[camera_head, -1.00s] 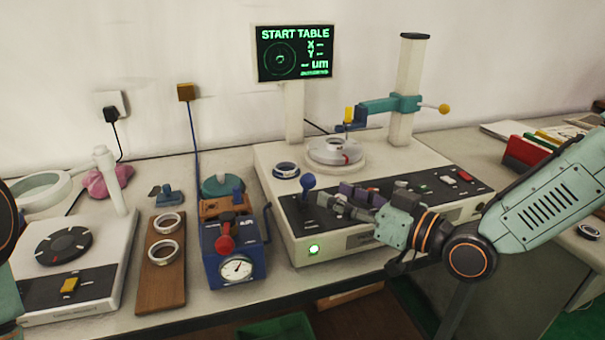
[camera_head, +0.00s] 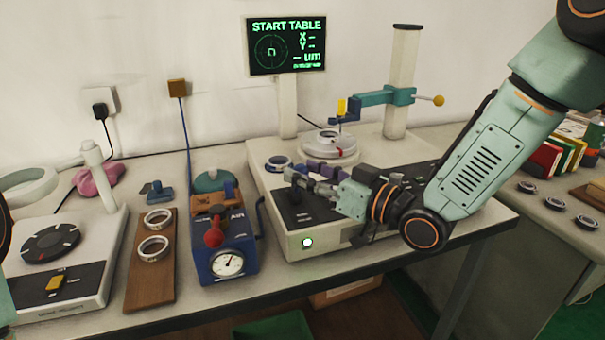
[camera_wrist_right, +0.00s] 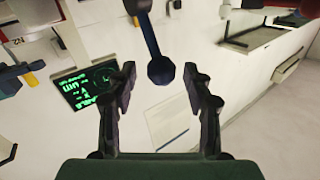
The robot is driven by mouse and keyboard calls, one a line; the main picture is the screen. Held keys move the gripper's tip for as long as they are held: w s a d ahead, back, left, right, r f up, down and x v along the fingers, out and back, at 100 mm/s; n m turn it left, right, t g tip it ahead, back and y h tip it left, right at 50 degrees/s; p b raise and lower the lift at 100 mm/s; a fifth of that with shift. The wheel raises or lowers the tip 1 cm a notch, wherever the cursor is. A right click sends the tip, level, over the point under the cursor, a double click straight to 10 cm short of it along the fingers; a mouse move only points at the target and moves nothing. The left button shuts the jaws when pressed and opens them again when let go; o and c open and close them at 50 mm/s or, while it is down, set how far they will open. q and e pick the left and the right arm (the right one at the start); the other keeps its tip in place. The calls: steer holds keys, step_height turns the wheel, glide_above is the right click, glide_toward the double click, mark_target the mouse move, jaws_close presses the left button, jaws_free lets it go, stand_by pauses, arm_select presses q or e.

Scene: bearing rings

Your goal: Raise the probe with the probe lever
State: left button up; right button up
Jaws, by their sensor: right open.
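The teal arm (camera_head: 385,96) on the white column carries the probe (camera_head: 345,108), a blue holder with a yellow piece on top. The probe stands beside the ring on the round turntable (camera_head: 328,158); I cannot tell whether they touch. A dark blue ball-topped lever (camera_wrist_right: 160,70), apparently the probe lever, shows in the right wrist view between the fingers, apart from both. In the head view my gripper hides its ball. My right gripper (camera_head: 295,178) is open above the machine's dark front panel; it also shows in the right wrist view (camera_wrist_right: 160,78). My left gripper is out of view.
The screen (camera_head: 287,44) reads START TABLE. The blue gauge box (camera_head: 222,248) and wooden board (camera_head: 150,280) with two rings stand left. Books and several rings lie right.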

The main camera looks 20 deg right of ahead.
steer(key=shift+x, duration=0.9)
steer(key=shift+s+d, duration=0.1)
steer(key=shift+a, duration=0.2)
steer(key=shift+c, duration=1.1)
steer(key=shift+d, duration=0.1)
jaws_close()
